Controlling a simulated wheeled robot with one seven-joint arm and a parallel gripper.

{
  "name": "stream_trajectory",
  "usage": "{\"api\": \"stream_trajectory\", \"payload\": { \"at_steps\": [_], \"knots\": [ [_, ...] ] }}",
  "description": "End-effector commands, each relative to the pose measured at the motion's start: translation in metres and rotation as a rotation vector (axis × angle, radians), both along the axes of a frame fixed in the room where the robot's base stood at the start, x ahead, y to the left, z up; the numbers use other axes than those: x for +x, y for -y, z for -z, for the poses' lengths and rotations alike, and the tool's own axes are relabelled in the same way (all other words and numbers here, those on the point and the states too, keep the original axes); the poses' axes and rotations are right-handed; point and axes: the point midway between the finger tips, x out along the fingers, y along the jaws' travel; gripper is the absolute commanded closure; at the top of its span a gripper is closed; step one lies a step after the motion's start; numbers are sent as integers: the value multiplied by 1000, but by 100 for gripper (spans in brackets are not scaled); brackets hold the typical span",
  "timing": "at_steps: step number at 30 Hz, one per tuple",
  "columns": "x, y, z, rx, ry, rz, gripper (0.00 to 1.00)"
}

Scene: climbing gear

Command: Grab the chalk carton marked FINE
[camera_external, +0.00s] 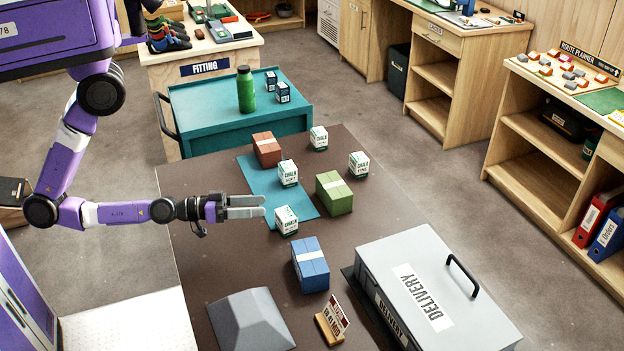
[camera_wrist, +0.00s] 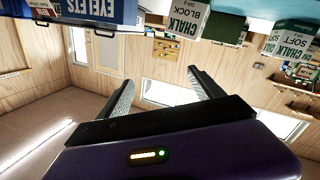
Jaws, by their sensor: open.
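Several white-and-green chalk cartons stand on the brown table. The carton at the back right (camera_external: 359,164) seems to read FINE, though its print is small. The carton on the teal mat (camera_external: 288,173) reads SOFT and also shows in the wrist view (camera_wrist: 290,40). The nearest carton (camera_external: 286,220) reads BLOCK in the wrist view (camera_wrist: 190,20), where things appear upside down. The rear carton (camera_external: 319,138) has print too small to read. My gripper (camera_external: 264,206) is open and empty, just left of the BLOCK carton; its fingers also show in the wrist view (camera_wrist: 160,75).
A green box (camera_external: 334,194) stands between my gripper and the FINE carton. A brown box (camera_external: 267,149) is behind, a blue box (camera_external: 310,265) in front. A grey DELIVERY case (camera_external: 430,285), a small sign (camera_external: 332,320) and a grey wedge (camera_external: 250,320) occupy the front.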

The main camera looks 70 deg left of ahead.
Motion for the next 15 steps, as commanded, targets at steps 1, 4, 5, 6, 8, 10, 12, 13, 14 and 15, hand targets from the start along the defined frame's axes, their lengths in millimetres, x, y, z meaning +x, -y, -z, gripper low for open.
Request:
{"api": "stream_trajectory", "payload": {
  "at_steps": [1,4,5,6,8,10,12,13,14,15],
  "knots": [
    [15,23,-13,-24,31,45,24],
    [34,69,-35,-60,80,140,24],
    [39,82,-41,-68,94,170,24],
    [44,99,-50,-74,113,208,24],
    [49,122,-62,-83,139,261,24],
    [54,145,-74,-84,166,320,24],
    [61,163,-83,-72,191,368,24],
    [64,169,-84,-62,199,385,24],
    [70,173,-85,-49,207,398,24],
    [79,176,-84,-26,215,410,24]
  ]
}}
